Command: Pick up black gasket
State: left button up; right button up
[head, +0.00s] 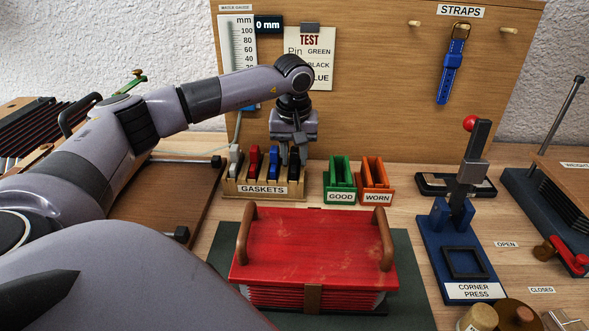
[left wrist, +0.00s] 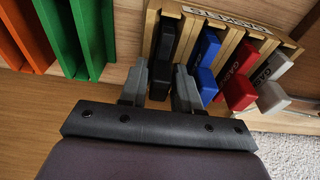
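The black gasket (left wrist: 165,42) stands at one end of the wooden gasket rack (head: 238,187), as its right end in the head view. My left gripper (head: 294,156) points down at it. In the left wrist view, the two grey fingers of my left gripper (left wrist: 160,84) lie on either side of the black gasket's near end. The gap between them is about as wide as the gasket, and I cannot tell whether they touch it. The gasket is in its slot. My right gripper is not in view.
Blue (head: 273,163), red (head: 254,160) and white (head: 236,158) gaskets stand beside it in the rack. Green GOOD (head: 340,182) and orange WORN (head: 375,183) bins stand to the right. A red bellows (head: 312,245) with brown handles lies in front. The wooden board (head: 400,90) rises behind.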

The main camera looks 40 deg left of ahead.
pick_arm(q)
grip_shut()
jog(key=shift+r, duration=0.1)
